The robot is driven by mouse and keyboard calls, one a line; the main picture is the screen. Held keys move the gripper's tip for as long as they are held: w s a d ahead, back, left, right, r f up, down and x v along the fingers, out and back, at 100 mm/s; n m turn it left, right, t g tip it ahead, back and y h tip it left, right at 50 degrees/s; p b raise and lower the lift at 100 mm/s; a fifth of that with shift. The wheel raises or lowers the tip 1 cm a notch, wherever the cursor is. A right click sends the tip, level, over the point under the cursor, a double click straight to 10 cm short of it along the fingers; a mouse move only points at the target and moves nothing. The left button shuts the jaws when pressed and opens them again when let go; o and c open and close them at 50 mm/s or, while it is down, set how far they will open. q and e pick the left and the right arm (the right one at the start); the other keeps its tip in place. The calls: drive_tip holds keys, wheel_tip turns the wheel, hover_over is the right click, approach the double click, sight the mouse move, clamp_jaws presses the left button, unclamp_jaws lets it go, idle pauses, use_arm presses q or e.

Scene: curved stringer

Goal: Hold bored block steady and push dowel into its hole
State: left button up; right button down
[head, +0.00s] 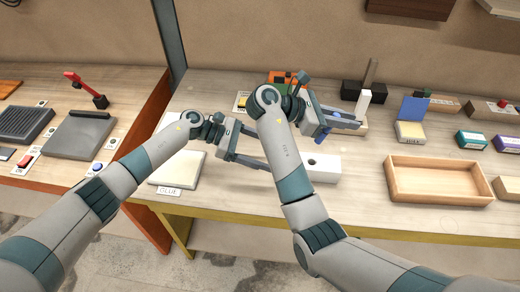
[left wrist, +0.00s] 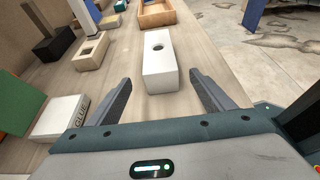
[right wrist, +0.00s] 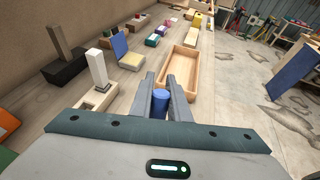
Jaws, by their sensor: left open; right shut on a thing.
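The white bored block (head: 326,170) lies on the workbench, partly behind my right arm in the head view. Its round hole faces up and is empty in the left wrist view (left wrist: 158,68). My left gripper (left wrist: 160,84) is open, with its fingers pointing at the block's near end and apart on either side; I cannot tell that either touches it. My right gripper (right wrist: 161,84) is shut on a blue dowel (right wrist: 160,101). It holds the dowel above the bench, beyond the block in the head view (head: 345,117). The dowel is apart from the hole.
An empty wooden tray (head: 440,197) lies right of the block. A white post (head: 364,101) and a black block (head: 366,92) stand behind. A pale pad (head: 178,167) with a GLUE label is at the left. Small boxes (head: 471,139) stand at the right.

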sight(310, 167)
use_arm(q)
drive_tip(key=x, duration=0.9)
drive_tip(key=shift+s+d, duration=0.1)
drive_tip(key=shift+d, duration=0.2)
drive_tip(key=c, duration=1.4)
use_arm(e)
drive_tip(key=w+f+n+t+y, duration=0.1)
drive_tip(key=w+f+n+t, duration=0.1)
drive_tip(key=w+n+t, duration=0.35)
drive_tip(key=s+a+r+n+t+y, duration=0.2)
drive_tip(key=a+n+t+y, duration=0.3)
drive_tip(key=t, duration=0.4)
drive_tip(key=shift+s+a+r+n+y, duration=0.25)
drive_tip(key=shift+s+n+y, duration=0.2)
drive_tip(key=shift+n, duration=0.3)
